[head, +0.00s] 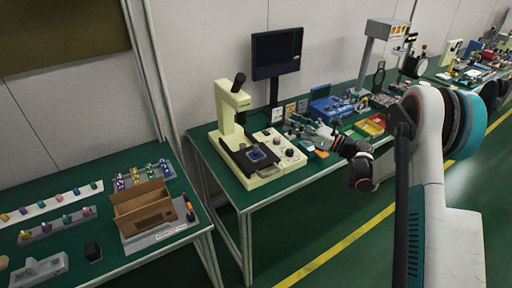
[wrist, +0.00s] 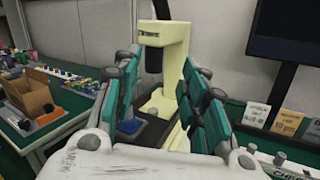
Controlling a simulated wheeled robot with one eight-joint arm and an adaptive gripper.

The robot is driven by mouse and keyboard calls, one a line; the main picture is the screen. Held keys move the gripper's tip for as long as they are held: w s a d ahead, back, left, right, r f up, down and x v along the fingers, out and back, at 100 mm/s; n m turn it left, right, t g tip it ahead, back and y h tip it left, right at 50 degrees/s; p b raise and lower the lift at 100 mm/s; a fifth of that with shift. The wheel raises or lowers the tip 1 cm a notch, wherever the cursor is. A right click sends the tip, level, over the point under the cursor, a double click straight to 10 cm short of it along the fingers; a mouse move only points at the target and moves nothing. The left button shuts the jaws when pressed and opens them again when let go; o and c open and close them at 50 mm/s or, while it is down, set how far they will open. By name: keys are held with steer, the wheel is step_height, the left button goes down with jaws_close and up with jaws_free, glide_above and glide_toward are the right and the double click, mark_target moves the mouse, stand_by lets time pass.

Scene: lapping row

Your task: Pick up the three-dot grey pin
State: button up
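I cannot make out a grey pin with three dots in either view; the pieces are too small for dots to show. Small coloured pins (head: 149,172) stand in a grey rack at the back of the left bench in the head view. More small coloured pieces (head: 67,220) sit in rows on pale strips at the left. My gripper (head: 318,134) is over the right-hand bench in the head view, far from those pins. In the wrist view my gripper (wrist: 160,72) has its teal-padded fingers spread apart, with nothing between them.
A cardboard box (head: 143,208) stands on the left bench (head: 120,254). A cream microscope (head: 231,113) and a dark monitor (head: 277,53) stand on the right bench (head: 236,191). A gap separates the benches. The green floor (head: 355,252) in front is clear.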

steer(key=s+a+f+n+g, duration=0.1)
steer(key=s+f+n+g, duration=0.3)
steer(key=f, duration=0.6)
steer(key=b, duration=0.2)
glide_toward(256, 145)
steer(key=shift+n, duration=0.3)
steer(key=x, duration=0.4)
steer(key=shift+s+a, duration=0.1)
steer(key=shift+s, duration=0.05)
steer(key=shift+b+x, duration=1)
steer(key=shift+x, duration=2)
jaws_close()
